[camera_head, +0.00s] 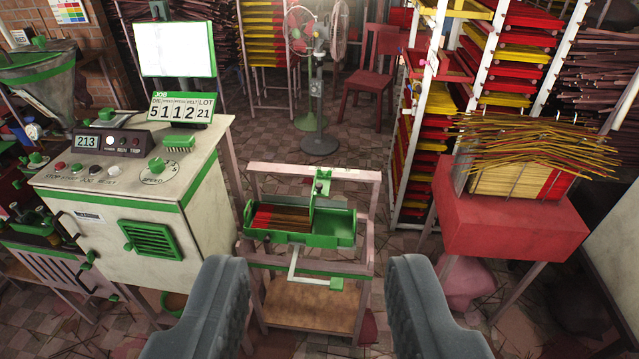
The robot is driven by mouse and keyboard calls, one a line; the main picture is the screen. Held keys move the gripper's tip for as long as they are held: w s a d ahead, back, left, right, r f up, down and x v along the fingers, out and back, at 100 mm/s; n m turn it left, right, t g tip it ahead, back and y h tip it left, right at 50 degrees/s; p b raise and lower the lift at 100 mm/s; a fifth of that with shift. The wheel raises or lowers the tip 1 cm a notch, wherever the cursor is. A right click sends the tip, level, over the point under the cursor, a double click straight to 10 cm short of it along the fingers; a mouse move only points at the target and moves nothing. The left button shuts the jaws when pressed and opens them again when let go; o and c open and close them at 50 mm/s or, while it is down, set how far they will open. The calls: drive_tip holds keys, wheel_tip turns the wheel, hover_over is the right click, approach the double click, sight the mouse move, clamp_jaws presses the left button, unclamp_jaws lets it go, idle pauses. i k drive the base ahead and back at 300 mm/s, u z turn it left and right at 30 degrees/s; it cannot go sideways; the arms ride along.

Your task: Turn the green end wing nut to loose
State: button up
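My gripper (315,265) shows as two thick grey fingers at the bottom of the view. They are wide apart, with nothing between their tips, so it is open. I cannot single out the green end wing nut for certain. Small green fittings (86,260) show at the lower left beside the cabinet, too small to read as a wing nut or to tell tight from loose. A machine with a grey hopper (40,75) and green rims stands at the far left, partly cut off by the frame. My gripper is apart from all of these.
A white control cabinet (200,215) with green trim stands left of centre. A wooden stand (310,300) with a green tray (335,240) stands ahead, beyond my fingers. A red table (515,220) with incense sticks is at right. Tiled floor (270,130) shows beyond the stand, before a fan (318,100).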

sight(323, 174)
drive_tip(key=z, duration=0.25)
drive_tip(key=i, duration=2.1)
drive_tip(key=u, duration=0.75)
